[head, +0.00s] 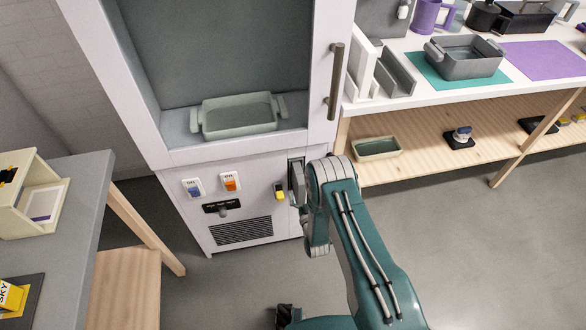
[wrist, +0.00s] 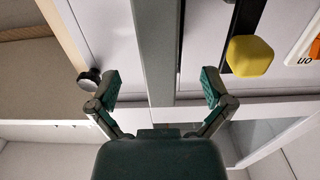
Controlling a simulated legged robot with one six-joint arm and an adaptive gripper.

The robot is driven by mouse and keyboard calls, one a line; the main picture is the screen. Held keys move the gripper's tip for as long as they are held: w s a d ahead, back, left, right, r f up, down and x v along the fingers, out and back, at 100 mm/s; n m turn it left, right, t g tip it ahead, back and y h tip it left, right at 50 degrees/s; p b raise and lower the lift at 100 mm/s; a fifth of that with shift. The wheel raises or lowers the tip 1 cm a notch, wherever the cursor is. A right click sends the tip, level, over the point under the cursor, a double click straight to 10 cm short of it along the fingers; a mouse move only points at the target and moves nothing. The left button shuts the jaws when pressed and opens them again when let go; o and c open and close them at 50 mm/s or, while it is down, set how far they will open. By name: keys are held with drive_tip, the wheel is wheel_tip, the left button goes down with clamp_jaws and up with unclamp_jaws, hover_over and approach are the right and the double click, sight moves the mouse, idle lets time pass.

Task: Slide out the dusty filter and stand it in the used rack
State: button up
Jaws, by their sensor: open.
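In the wrist view my gripper (wrist: 161,87) is open, one finger on each side of a grey upright bar (wrist: 158,45). Both fingertips stand apart from it. I cannot tell whether this bar is the edge of the dusty filter. In the head view my gripper is at the right front of the white cabinet (head: 185,140), largely hidden by my wrist. A white slotted stand (head: 362,72) and a grey upright holder (head: 396,74) stand on the right counter. Neither is clearly marked as the used rack.
A yellow knob (wrist: 250,56) is close to one finger; it also shows in the head view (head: 280,191). A dark round knob (wrist: 90,79) is by the other finger. A pale tray (head: 239,116) sits in the cabinet; a grey tub (head: 466,62) is on the counter.

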drive_tip(key=shift+v, duration=2.45)
drive_tip(key=shift+s, duration=0.1)
